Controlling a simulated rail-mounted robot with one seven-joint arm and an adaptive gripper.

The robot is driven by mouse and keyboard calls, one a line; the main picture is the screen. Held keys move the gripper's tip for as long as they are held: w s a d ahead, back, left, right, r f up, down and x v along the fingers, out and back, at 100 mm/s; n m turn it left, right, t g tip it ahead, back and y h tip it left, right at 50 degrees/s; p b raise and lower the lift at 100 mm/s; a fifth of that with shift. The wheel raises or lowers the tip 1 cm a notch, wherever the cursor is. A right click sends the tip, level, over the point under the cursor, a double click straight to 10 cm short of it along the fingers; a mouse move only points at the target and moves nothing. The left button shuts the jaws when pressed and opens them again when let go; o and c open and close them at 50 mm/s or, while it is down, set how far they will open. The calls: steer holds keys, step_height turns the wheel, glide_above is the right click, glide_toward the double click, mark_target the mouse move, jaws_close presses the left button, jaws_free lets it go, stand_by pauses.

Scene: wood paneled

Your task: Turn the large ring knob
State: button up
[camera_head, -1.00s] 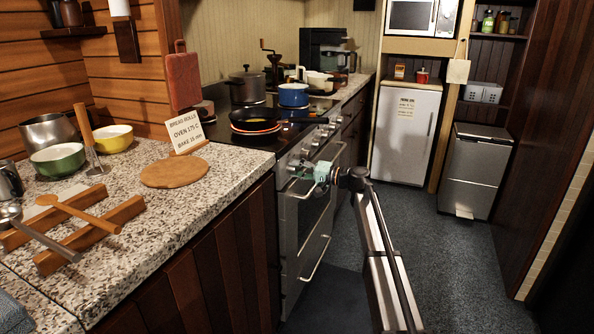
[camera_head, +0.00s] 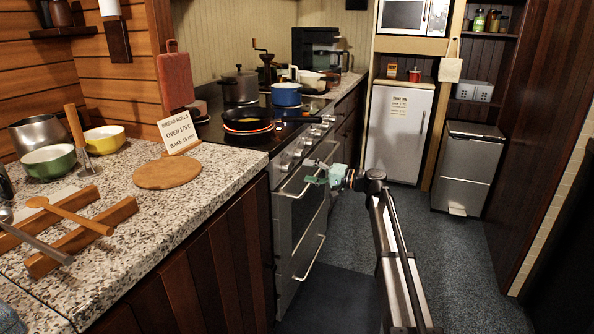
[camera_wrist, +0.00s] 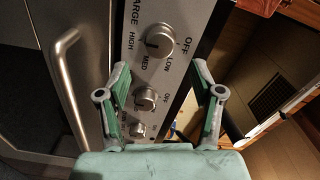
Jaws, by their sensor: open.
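The large ring knob (camera_wrist: 157,41) is a round metal knob on the stove's front panel, high in the wrist view. "LARGE", "HIGH", "MED", "LOW" and "OFF" are printed around it; its dark pointer mark is toward the lower left, near HIGH and MED. My gripper (camera_wrist: 160,68) is open and empty. Its green and grey fingers are spread to either side, with the tips just below the large knob in the picture. No contact is visible. In the head view my gripper (camera_head: 318,174) is in front of the stove, near the oven handle; which knob is the large one cannot be told there.
Two smaller knobs, a middle one (camera_wrist: 146,98) and a lower one (camera_wrist: 138,130), show between my fingers. The oven handle (camera_wrist: 75,90) runs along the left. A black pan (camera_head: 248,126) and a blue pot (camera_head: 287,94) stand on the stove. Floor to the right is clear.

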steer(key=shift+v, duration=2.3)
